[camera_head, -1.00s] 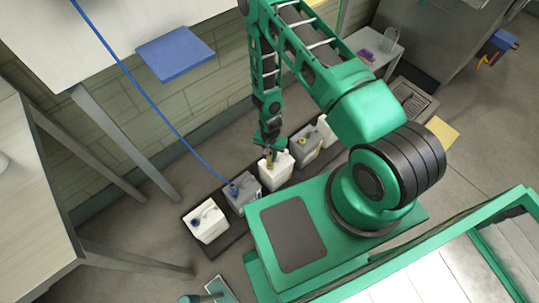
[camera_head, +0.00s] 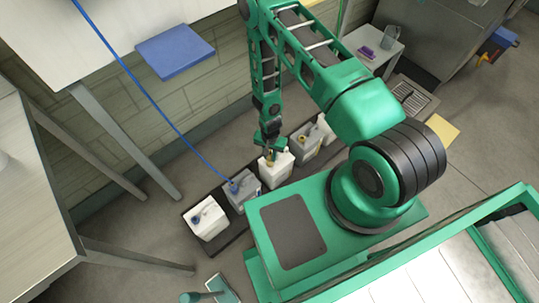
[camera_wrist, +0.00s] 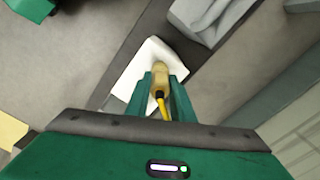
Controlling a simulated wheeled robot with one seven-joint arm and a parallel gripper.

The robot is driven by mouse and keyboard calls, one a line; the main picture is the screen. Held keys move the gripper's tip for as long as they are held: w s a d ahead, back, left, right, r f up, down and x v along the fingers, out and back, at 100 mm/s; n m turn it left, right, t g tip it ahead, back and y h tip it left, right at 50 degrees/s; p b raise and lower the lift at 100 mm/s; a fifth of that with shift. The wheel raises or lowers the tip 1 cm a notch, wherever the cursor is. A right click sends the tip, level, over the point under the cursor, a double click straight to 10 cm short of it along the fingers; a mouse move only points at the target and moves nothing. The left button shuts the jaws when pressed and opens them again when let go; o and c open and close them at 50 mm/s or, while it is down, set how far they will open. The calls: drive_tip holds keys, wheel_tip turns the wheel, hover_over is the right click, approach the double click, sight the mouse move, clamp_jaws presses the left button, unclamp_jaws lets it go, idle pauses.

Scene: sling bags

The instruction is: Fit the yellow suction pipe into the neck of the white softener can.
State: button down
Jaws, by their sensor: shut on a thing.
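My gripper (camera_wrist: 160,88) is shut on the yellow suction pipe (camera_wrist: 160,72), which sits between its two green fingers. A yellow hose (camera_wrist: 164,107) runs back from the pipe toward my wrist. The white softener can (camera_wrist: 138,63) lies directly behind the pipe in the wrist view. In the head view, my gripper (camera_head: 269,150) points down over the white can (camera_head: 280,173), and a bit of yellow shows at the can's top. The pipe and fingers cover the can's neck, so I cannot tell whether the pipe's tip is inside it or above it.
A grey can (camera_head: 242,193) with a blue fitting and hose, and a white can (camera_head: 208,222), stand to the left in the same row. Another grey can (camera_head: 305,143) stands close on the right. The cans stand on a dark strip along the wall.

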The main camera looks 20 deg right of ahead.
drive_tip(key=shift+f, duration=0.55)
drive_tip(key=c, duration=1.5)
unclamp_jaws()
drive_tip(key=shift+o, duration=0.2)
drive_tip(key=shift+r, duration=0.1)
wheel_tip(320, 180, up, 10)
drive_tip(key=shift+r, duration=0.25)
drive_tip(key=shift+r, duration=0.1)
